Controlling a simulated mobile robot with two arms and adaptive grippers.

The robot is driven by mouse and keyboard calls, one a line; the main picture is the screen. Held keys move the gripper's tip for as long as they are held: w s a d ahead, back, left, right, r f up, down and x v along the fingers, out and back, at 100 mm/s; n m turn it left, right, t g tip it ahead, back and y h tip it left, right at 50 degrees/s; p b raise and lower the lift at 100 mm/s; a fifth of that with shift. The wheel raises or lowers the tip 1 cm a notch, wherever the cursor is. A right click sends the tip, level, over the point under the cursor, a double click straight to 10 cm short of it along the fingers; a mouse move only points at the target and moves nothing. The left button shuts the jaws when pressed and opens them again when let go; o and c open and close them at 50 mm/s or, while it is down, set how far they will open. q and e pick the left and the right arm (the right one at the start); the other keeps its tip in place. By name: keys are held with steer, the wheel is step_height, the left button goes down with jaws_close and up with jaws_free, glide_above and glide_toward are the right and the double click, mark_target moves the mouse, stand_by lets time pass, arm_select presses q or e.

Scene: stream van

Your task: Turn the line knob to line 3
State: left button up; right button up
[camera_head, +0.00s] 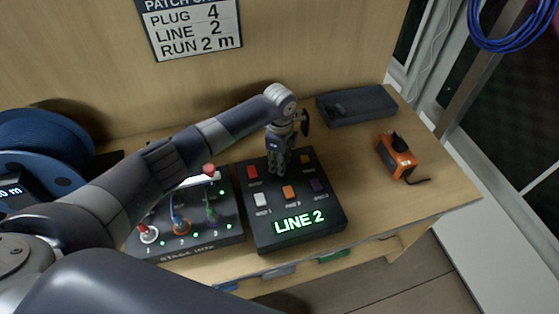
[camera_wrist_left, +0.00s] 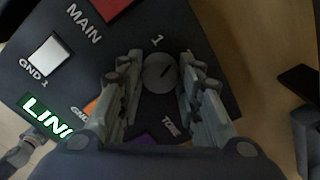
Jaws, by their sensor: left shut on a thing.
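The black line box (camera_head: 258,229) stands on the bench, and its green display (camera_head: 299,221) reads LINE 2. It has several coloured buttons on top. My left gripper (camera_head: 279,171) points down at the back of the box and hides the knob in the head view. A "1" is printed beside the knob; other position marks are hidden. The gripper is shut on the knob. My right gripper is out of view.
The stage box (camera_head: 190,252) with coloured plugs stands left of the line box, under my left arm. A dark tray (camera_head: 356,106) and an orange device (camera_head: 397,156) are on the right. A wall sign (camera_head: 190,29) reads PLUG 4, LINE 2, RUN 2 m. Bench near the tray is clear.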

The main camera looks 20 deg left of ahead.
arm_select(q)
steer(key=m, duration=0.3)
steer(key=shift+m, duration=0.4)
steer(key=m+b, duration=0.1)
steer(key=m, duration=0.3)
steer(key=shift+m, duration=0.3)
steer(key=m+b, duration=0.1)
steer(key=m, duration=0.3)
steer(key=shift+m+b, duration=0.3)
steer(key=shift+m, duration=1.7)
steer(key=o, duration=1.1)
steer(key=shift+r, duration=0.1)
